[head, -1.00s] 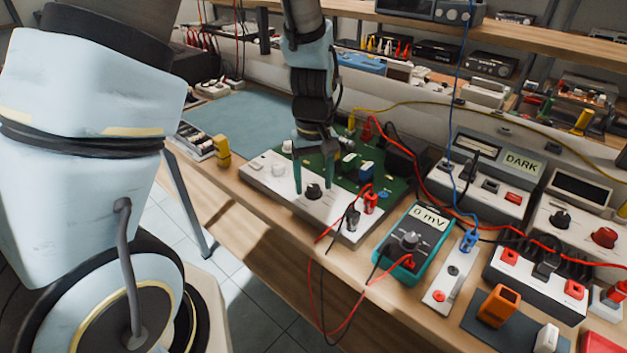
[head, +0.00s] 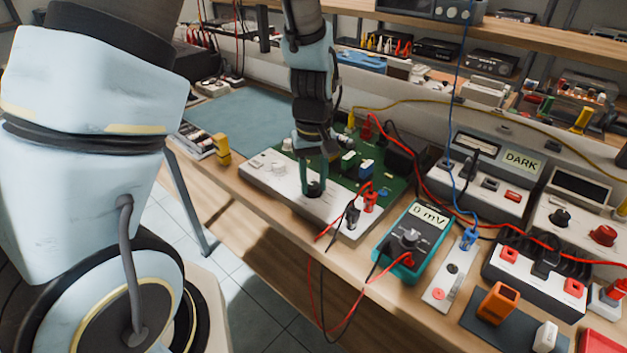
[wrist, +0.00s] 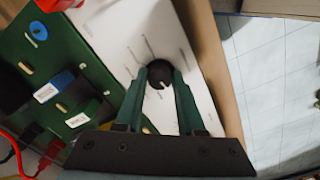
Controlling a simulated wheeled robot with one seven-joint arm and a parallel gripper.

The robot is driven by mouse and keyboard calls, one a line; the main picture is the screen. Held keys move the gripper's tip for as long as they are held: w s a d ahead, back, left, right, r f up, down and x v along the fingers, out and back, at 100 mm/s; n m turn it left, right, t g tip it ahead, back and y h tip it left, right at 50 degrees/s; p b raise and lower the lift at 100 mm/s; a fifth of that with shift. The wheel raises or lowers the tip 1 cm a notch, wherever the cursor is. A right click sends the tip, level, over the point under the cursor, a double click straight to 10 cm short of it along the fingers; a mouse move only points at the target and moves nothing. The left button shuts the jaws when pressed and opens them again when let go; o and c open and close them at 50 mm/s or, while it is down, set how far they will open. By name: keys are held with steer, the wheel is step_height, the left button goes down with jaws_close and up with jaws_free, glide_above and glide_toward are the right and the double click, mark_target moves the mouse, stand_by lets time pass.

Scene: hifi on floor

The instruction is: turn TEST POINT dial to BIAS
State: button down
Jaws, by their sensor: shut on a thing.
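The dial is a round black knob (wrist: 158,75) with a pale pointer mark, on the white front strip (wrist: 120,30) of a green circuit board (head: 388,186). My gripper (wrist: 160,72) points down at the strip with its green fingers closed on the knob's two sides; it also shows in the head view (head: 314,190), where the fingers hide most of the knob. Several short tick marks are around the knob in the wrist view. Their lettering is too small to read, so I cannot tell which one is BIAS.
Red and black plugs (head: 369,202) with leads stand on the strip to the right of my gripper. A teal meter (head: 412,245) reading 0 mV lies farther right. A yellow block (head: 222,150) stands left of the board. A blue-green mat (head: 245,122) behind is clear.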

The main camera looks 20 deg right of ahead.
mark_target(313, 185)
stand_by(0.4)
steer(key=m, duration=0.4)
steer(key=shift+w+m, duration=0.1)
steer(key=shift+m, duration=1.7)
steer(key=c, duration=0.5)
jaws_free()
step_height(313, 185, up, 11)
steer(key=shift+f+b, duration=0.1)
steer(key=shift+b, duration=0.7)
